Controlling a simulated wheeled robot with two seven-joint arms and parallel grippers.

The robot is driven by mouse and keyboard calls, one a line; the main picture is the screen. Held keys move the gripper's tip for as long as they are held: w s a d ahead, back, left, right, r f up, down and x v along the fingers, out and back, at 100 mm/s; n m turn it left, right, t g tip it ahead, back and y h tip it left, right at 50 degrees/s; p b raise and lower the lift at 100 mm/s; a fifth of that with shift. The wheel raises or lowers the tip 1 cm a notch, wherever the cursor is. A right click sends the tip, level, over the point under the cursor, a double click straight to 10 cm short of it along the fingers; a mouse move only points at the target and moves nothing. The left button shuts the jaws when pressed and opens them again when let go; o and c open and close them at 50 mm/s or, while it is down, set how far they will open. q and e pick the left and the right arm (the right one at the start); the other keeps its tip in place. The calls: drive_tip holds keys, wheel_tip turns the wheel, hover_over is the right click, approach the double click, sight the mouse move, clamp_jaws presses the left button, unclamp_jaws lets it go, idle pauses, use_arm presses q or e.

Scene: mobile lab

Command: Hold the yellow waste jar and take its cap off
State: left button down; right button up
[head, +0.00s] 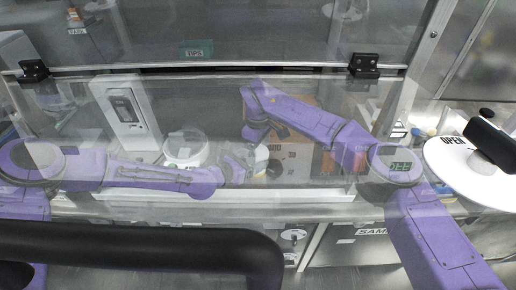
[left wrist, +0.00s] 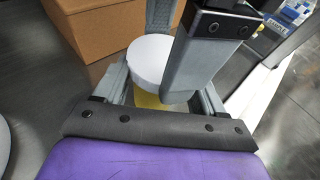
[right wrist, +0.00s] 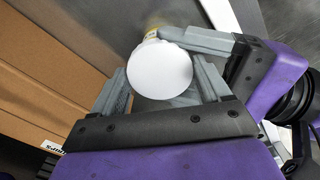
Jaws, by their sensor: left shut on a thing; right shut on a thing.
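The yellow waste jar (left wrist: 148,99) is between the fingers of my left gripper (left wrist: 158,92), which is shut on its body. Its round white cap (left wrist: 150,58) sits right over the yellow body, and I cannot tell whether there is a gap. My right gripper (right wrist: 160,88) is shut on the white cap (right wrist: 160,70), with a little yellow of the jar (right wrist: 152,34) showing behind it. In the head view my left gripper (head: 238,160) and right gripper (head: 256,132) meet behind the clear pane, and the jar is small and partly hidden there.
A cardboard box (left wrist: 95,27) stands close beside the grippers. A white round device (head: 185,147) and a tall white unit (head: 127,113) stand to the left. A clear pane (head: 215,85) hangs in front. A white disc marked OPEN (head: 445,160) is at the right.

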use_arm(q)
drive_tip(key=shift+s, duration=0.1)
use_arm(e)
drive_tip(key=o, duration=1.1)
drive_tip(key=shift+r, duration=2.3)
use_arm(q)
unclamp_jaws()
